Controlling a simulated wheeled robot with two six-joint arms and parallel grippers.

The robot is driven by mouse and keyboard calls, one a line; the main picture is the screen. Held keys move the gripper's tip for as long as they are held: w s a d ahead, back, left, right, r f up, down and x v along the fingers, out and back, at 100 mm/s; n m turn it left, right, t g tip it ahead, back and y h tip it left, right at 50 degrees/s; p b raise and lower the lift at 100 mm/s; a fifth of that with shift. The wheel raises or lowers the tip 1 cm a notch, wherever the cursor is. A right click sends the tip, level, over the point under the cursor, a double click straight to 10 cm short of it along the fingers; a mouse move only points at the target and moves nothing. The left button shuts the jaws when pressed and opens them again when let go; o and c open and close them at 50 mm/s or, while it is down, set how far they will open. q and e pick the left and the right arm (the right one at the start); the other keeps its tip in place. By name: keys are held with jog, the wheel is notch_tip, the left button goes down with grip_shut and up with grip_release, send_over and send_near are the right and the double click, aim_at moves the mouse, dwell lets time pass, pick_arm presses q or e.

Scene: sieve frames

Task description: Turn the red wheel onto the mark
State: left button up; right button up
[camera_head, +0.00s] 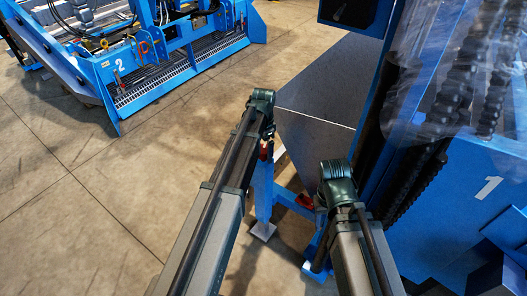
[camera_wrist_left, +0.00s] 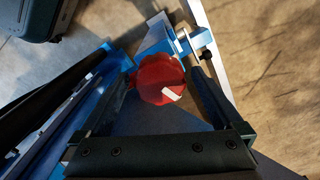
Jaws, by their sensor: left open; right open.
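The red wheel (camera_wrist_left: 153,72) has a scalloped rim and sits in the middle of the left wrist view, with a white patch (camera_wrist_left: 174,93) near its lower right edge. My left gripper (camera_wrist_left: 161,78) is open, with one finger on each side of the wheel; I cannot tell whether they touch it. In the head view my left gripper (camera_head: 267,137) hangs by a blue post, and a small red part (camera_head: 264,152) shows there, probably the wheel. My right gripper (camera_head: 320,228) is largely hidden below its wrist, beside the blue frame. I cannot make out a separate mark.
A large blue machine numbered 1 (camera_head: 460,200) stands close on the right, with a grey sloping panel (camera_head: 318,95) beside it. Another red part (camera_head: 305,202) is on the low blue frame. A machine numbered 2 (camera_head: 150,62) stands far left. The floor (camera_head: 90,190) at left is clear.

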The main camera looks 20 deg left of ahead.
pick_arm(q)
jog(key=c, duration=1.3)
jog(key=shift+n, duration=0.4)
jog(key=n, duration=0.6)
jog(key=shift+n, duration=0.3)
jog(key=n, duration=0.6)
jog(key=shift+n, duration=0.3)
